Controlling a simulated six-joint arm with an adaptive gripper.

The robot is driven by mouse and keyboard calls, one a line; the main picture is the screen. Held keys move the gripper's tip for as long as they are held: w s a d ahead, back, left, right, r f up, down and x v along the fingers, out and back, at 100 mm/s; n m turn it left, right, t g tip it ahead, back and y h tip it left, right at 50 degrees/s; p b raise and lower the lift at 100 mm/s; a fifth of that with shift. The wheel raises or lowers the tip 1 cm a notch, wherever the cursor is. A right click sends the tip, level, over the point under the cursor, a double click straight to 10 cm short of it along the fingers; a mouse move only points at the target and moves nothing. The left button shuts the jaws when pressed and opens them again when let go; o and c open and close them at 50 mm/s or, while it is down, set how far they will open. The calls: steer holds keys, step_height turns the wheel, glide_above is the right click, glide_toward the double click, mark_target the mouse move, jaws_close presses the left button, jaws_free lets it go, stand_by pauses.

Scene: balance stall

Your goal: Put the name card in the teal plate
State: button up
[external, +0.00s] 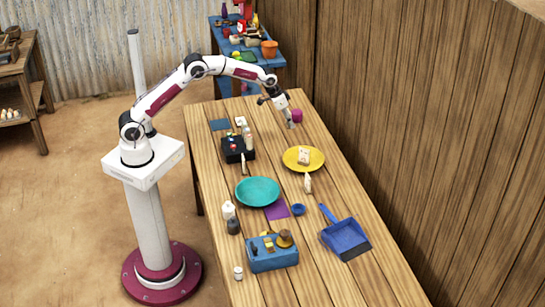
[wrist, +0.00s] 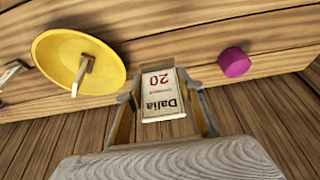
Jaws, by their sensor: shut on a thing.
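A white name card (wrist: 163,95) with "Dalia" and a red "20" on it is between my gripper's fingers in the wrist view. My gripper (external: 290,122) is shut on it, above the far part of the table. The card is too small to make out well in the external view. The teal plate (external: 258,191) lies near the middle of the table, well nearer the camera than my gripper. It looks empty and is not seen in the wrist view.
A yellow plate (external: 317,159) with a pale item on it lies between, to the right; it shows in the wrist view (wrist: 55,55). A magenta cylinder (external: 297,115) is beside my gripper. A black box (external: 238,155), purple square (external: 277,209), blue caddy (external: 272,261) and dustpan (external: 345,240) stand around.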

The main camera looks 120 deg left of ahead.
steer(key=w+d+r+m, duration=0.1)
steer(key=w+d+r, duration=0.2)
steer(key=w+d, duration=0.4)
steer(key=m+h, duration=0.6)
steer(key=m, duration=1.1)
glide_above(259, 199)
steer(key=s+a, duration=0.1)
steer(key=s, duration=0.1)
steer(key=shift+w+a+f, duration=0.15)
steer(key=shift+w+f, duration=0.05)
steer(key=shift+w, duration=0.05)
steer(key=shift+f, duration=0.2)
steer(key=shift+f, duration=5.3)
